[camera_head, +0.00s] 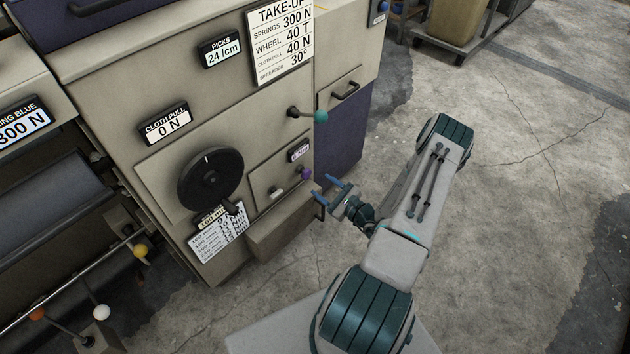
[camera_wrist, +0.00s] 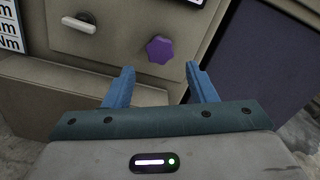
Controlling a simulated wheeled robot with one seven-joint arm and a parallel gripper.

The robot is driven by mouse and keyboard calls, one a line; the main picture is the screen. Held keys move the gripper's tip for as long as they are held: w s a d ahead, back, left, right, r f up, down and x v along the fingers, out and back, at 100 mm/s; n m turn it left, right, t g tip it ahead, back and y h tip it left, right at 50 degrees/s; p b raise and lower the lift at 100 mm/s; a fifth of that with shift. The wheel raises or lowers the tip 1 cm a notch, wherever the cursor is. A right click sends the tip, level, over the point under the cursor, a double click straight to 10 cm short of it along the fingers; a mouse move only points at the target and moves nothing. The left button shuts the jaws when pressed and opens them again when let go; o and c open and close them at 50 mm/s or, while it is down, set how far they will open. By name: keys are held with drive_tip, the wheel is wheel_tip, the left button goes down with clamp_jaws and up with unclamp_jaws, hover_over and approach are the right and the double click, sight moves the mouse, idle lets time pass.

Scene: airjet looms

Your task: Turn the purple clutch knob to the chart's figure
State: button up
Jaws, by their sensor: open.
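The purple clutch knob (camera_head: 305,173) sits low on the right part of the loom's beige front panel, just below a small dark display (camera_head: 298,150) whose figure is too small to read surely. In the wrist view the knob (camera_wrist: 160,50) is star-shaped and stands beyond the fingertips, a little left of the middle between them. My gripper (camera_head: 327,194) is open and empty, just right of the knob and apart from it. Its two blue fingers show in the wrist view (camera_wrist: 162,80). A white chart (camera_head: 218,235) hangs under the black handwheel, its lines listing Nm figures, partly covered at the top.
A black handwheel (camera_head: 210,180) with a crank is left of the knob. A teal ball lever (camera_head: 319,116) juts out above it. A pale-tipped lever (camera_wrist: 80,22) is left of the knob in the wrist view.

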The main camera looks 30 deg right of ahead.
sight(308, 175)
drive_tip(key=shift+b+x, duration=0.4)
drive_tip(key=shift+x, duration=2.35)
drive_tip(key=c, duration=0.7)
